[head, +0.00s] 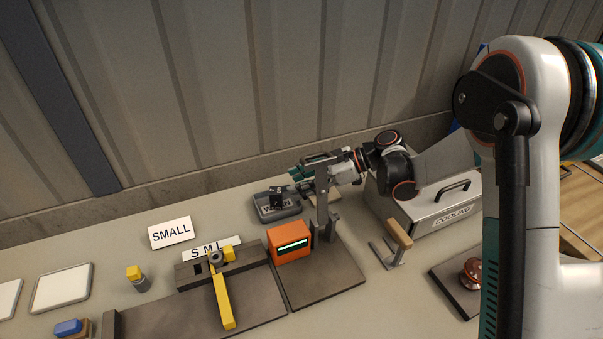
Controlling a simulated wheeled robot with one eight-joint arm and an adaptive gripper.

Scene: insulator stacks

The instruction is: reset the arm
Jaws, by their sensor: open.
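My arm comes in from the right and reaches left across the bench at mid height. My gripper (306,173) is open at the arm's end, above the back middle of the bench. It is near the upright grey column (322,208) beside the orange box, and overlaps its top in this view. Teal parts show at the gripper's left end. The fingertips are small and partly overlapped, so I cannot tell whether they touch anything. A dark tray (275,211) with a black piece on it lies below and left of the gripper.
A grey COOLING box (430,207) stands below my forearm. An orange box with a display (290,243), a wooden-handled tool (398,235), a yellow lever (223,300) and a brown ribbed piece (471,272) crowd the bench.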

